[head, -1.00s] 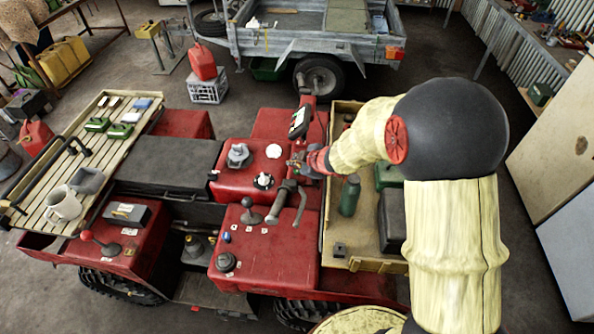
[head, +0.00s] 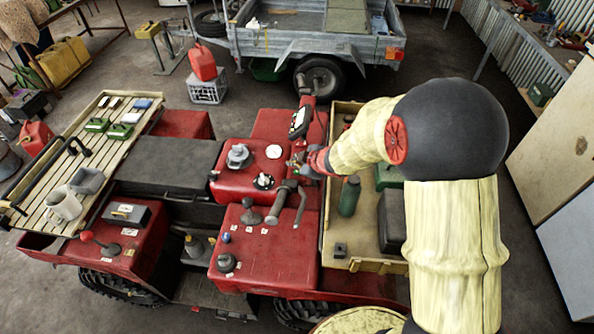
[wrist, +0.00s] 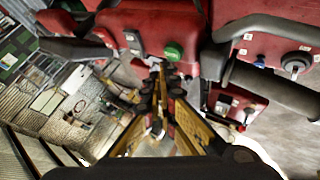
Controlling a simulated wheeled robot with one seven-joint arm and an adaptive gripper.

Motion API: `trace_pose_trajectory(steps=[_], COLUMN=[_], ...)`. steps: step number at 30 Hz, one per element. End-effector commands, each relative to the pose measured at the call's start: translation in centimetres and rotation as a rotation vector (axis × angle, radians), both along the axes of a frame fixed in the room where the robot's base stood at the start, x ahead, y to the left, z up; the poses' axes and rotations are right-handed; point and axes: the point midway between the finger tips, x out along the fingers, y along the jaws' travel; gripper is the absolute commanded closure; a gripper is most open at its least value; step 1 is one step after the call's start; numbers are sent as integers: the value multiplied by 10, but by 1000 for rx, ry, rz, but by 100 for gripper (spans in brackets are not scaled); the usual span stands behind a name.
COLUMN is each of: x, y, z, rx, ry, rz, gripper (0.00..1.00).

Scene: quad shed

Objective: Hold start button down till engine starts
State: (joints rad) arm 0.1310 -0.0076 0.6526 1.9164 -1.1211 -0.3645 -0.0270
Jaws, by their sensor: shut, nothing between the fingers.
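The quad bike (head: 265,275) is red, with its handlebar grip and red switch housing near the middle of the head view. In the wrist view a round green button (wrist: 173,52) sits on a red housing (wrist: 190,27), beside white labels. My gripper (wrist: 157,68) is shut and empty, its fingertips just below and left of the green button in the picture. I cannot tell whether they touch it. In the head view my gripper (head: 298,160) is small at the handlebar, and its fingers partly hide the controls there.
A wooden tray (head: 340,250) with a green bottle (head: 349,196) lies under my arm. A grey trailer (head: 300,38) stands behind. Levers and knobs rise from the red body left of my gripper. A dark handlebar grip (wrist: 275,90) runs close by in the wrist view.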

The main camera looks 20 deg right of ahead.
Motion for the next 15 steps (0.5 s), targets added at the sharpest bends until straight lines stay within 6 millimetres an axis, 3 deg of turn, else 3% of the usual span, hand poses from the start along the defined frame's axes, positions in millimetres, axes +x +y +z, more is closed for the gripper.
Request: trace_pose_trajectory(steps=[15], x=[0], y=[0], z=[-8], rx=[0], ry=[0], rz=[0], gripper=[100])
